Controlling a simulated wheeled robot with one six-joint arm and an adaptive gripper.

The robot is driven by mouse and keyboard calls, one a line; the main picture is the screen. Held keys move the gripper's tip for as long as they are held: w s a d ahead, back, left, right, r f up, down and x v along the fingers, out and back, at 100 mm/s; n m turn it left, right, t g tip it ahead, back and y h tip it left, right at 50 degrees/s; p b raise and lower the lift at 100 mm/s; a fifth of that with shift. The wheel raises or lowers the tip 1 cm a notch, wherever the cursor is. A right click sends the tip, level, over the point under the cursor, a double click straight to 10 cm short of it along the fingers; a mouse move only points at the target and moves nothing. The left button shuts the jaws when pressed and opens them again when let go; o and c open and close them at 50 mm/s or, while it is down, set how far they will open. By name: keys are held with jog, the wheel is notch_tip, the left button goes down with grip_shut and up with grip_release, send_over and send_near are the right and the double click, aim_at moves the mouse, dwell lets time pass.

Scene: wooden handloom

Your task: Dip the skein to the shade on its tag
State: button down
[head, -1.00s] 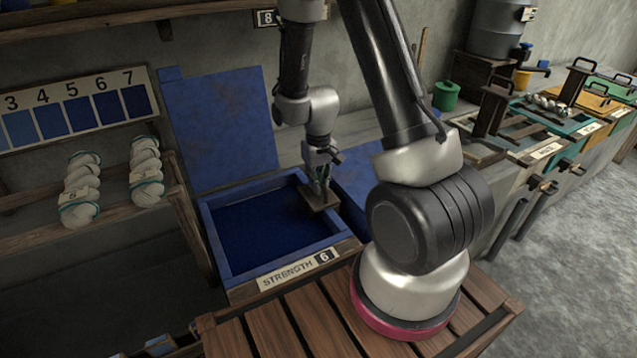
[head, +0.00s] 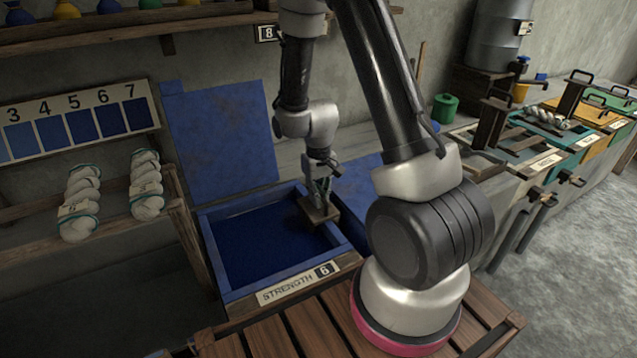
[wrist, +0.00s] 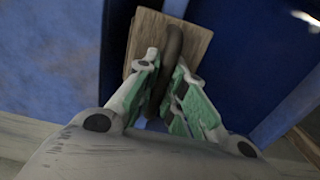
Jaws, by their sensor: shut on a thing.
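My gripper (head: 320,188) is shut on the dark looped handle (wrist: 172,55) of a small flat wooden piece (head: 317,211). The wooden piece also shows in the wrist view (wrist: 146,38). It is at the right side of an open blue vat (head: 219,270) of dark blue dye (head: 260,240); I cannot tell whether it touches the dye. The vat's plate (head: 298,284) reads "STRENGTH 6". Two white skeins with teal ties, a left one (head: 80,200) and a right one (head: 146,180), hang on the rack at the left. Their tags are too small to read surely.
A shade chart (head: 80,118) numbered 3 to 7 is above the rack (head: 30,250). The vat's blue lid (head: 220,130) stands raised behind it. A green pot (head: 444,106) and teal and yellow vats (head: 592,115) are at the right. A slatted wooden platform (head: 290,335) is in front.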

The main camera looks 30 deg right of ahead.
notch_tip(320, 180, up, 18)
dwell(1.1)
jog(key=shift+r, duration=0.1)
jog(key=shift+c, duration=1.2)
grip_release()
notch_tip(320, 180, up, 7)
jog(key=s+r+t, duration=0.2)
jog(key=s+r, duration=0.1)
jog(key=s, duration=0.6)
jog(key=s+d+r+t, duration=0.1)
jog(key=s+r, duration=0.3)
jog(key=s, duration=0.6)
jog(key=shift+s+d+t, duration=0.3)
jog(key=shift+t, duration=0.4)
